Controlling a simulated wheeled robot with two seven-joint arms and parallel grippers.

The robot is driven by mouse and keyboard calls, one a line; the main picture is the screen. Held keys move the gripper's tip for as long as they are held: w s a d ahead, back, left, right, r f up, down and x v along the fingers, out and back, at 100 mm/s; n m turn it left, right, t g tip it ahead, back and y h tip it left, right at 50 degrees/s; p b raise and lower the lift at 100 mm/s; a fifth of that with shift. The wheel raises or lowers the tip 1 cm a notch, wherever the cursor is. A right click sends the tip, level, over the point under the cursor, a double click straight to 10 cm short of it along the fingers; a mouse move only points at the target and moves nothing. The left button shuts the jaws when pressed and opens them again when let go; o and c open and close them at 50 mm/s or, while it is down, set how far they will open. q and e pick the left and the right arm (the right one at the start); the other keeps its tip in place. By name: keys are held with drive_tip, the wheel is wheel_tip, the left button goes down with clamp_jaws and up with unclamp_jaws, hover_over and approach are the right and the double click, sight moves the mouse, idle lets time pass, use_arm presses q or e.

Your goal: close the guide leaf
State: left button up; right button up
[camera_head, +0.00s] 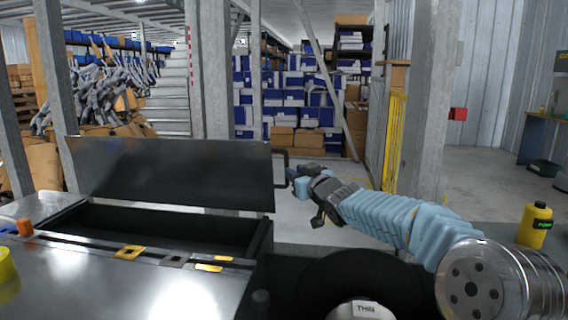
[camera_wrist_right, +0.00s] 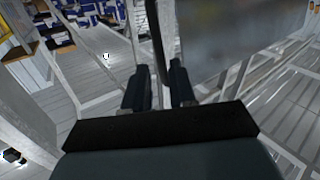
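The guide leaf (camera_head: 170,172) is a dark metal panel standing up, tilted slightly back, along the far edge of an open dark box in the bench at left. A black bar handle (camera_head: 285,168) sticks out from its right end. My right gripper (camera_head: 291,174) is at this handle, coming from the right. In the right wrist view its two dark fingers (camera_wrist_right: 160,82) stand apart, with a dark bar, apparently the handle, running between them. Whether they touch it is hard to tell. The leaf's grey face also shows there (camera_wrist_right: 215,35). My left gripper is not in view.
The metal bench top (camera_head: 100,285) carries yellow and grey plates along the box's near edge and an orange block (camera_head: 25,228). A yellow bottle (camera_head: 535,225) stands at right. Grey posts and shelves with blue boxes are farther back.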

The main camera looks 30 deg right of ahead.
drive_tip(key=w+p, duration=0.2)
drive_tip(key=w, duration=0.6)
drive_tip(key=shift+w+d, duration=0.2)
clamp_jaws()
